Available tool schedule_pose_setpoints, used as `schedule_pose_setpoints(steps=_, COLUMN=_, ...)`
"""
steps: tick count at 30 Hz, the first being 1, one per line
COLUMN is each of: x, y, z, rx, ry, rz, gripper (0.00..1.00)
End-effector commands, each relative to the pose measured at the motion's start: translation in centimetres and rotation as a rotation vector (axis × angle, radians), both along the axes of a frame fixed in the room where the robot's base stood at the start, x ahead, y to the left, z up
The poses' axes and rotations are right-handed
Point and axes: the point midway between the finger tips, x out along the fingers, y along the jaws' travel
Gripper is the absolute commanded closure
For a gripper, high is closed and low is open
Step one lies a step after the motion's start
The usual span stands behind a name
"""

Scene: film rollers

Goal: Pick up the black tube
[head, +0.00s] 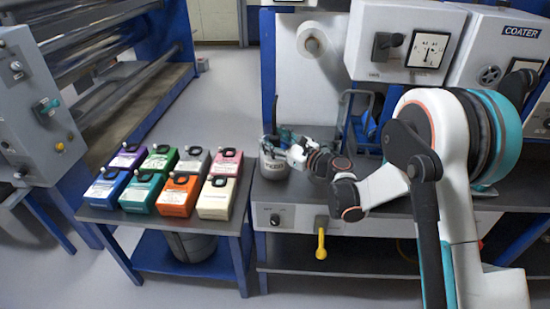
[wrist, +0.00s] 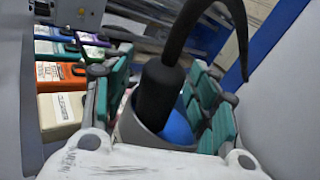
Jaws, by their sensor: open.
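The black tube (wrist: 156,95) stands in a grey cup (wrist: 138,132) in the wrist view, with a thin black curved piece arching up over it to the right. A rounded blue thing (wrist: 178,126) is in the cup beside it. My gripper (wrist: 162,88) is open, with teal-padded fingers on either side of the tube and cup. In the head view, the cup (head: 272,165) stands near the left edge of the machine bench, and my gripper (head: 284,140) is at its top.
Several coloured boxes, among them an orange one (head: 179,196), stand on a low table (head: 120,216) left of the bench. A roller machine (head: 100,50) is at far left. The coater panel (head: 408,45) rises behind my arm. A yellow handle (head: 321,240) hangs at the bench front.

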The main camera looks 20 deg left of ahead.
Motion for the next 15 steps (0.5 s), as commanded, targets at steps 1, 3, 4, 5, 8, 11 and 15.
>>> schedule_pose_setpoints(steps=1, x=0.00, y=-0.02, z=0.03, rx=0.000, ry=0.000, rz=0.000, gripper=0.46)
schedule_pose_setpoints(steps=3, x=0.00, y=-0.03, z=0.04, rx=0.000, ry=0.000, rz=0.000, gripper=0.46)
schedule_pose_setpoints(steps=4, x=-0.01, y=-0.04, z=0.04, rx=0.000, ry=0.000, rz=0.000, gripper=0.49)
schedule_pose_setpoints(steps=5, x=-0.01, y=-0.04, z=0.04, rx=0.000, ry=0.000, rz=0.000, gripper=0.56)
schedule_pose_setpoints(steps=8, x=-0.01, y=-0.05, z=0.03, rx=0.000, ry=0.000, rz=0.000, gripper=0.78)
schedule_pose_setpoints(steps=11, x=-0.01, y=-0.06, z=0.03, rx=0.000, ry=0.000, rz=0.000, gripper=0.92)
schedule_pose_setpoints(steps=15, x=-0.01, y=-0.06, z=0.05, rx=0.000, ry=0.000, rz=0.000, gripper=0.92)
